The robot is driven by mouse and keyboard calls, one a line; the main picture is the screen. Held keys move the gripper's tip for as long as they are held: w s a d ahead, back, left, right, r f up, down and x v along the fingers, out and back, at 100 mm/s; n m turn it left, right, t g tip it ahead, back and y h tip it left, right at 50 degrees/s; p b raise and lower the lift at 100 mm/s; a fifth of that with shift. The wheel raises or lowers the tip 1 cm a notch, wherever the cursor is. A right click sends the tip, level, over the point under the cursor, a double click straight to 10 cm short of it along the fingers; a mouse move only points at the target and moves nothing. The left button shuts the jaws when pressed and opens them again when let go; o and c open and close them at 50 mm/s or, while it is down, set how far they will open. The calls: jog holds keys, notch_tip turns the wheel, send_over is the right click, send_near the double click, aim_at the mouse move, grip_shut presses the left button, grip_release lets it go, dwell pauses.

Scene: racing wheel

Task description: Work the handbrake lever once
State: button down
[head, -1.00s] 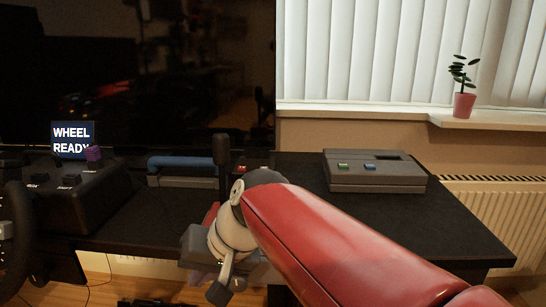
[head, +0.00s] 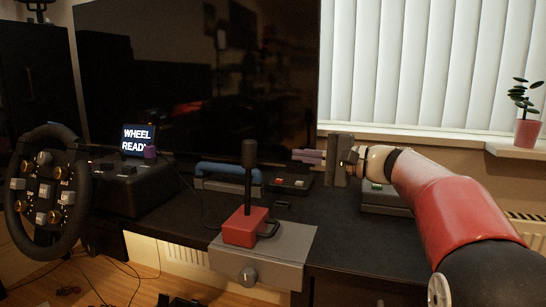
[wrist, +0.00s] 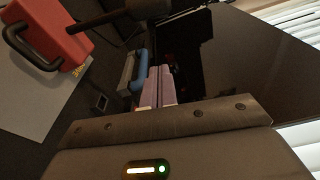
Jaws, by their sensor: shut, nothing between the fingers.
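The handbrake is a black upright lever with a thick grip (head: 248,160) on a red base (head: 245,227), fixed to a grey plate (head: 275,258) at the desk's front edge. In the wrist view the red base (wrist: 45,32) is at upper left, and the black lever (wrist: 105,16) runs right from it along the top. My gripper (head: 296,156) is right of the lever and apart from it, its fingers pointing left over the back of the desk. The mauve fingers, also in the wrist view (wrist: 155,80), are shut and empty.
A steering wheel (head: 47,192) and a dark box (head: 128,190) with a "WHEEL READY" display (head: 138,140) are at left. A blue-handled item (head: 228,174) and a small button panel (head: 290,181) lie behind the lever. A grey box (head: 385,199) is partly behind my arm.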

aim_at(249, 179)
jog(key=shift+a, duration=0.15)
jog(key=p+x, duration=0.1)
jog(key=x, duration=0.9)
jog(key=shift+s+a+r, duration=0.1)
jog(key=shift+s, duration=0.9)
jog(key=shift+s+a+r, duration=0.1)
jog(key=shift+s+a, duration=0.05)
jog(key=shift+s, duration=0.85)
jog(key=shift+s+f+b, duration=0.1)
jog(key=shift+b, duration=0.2)
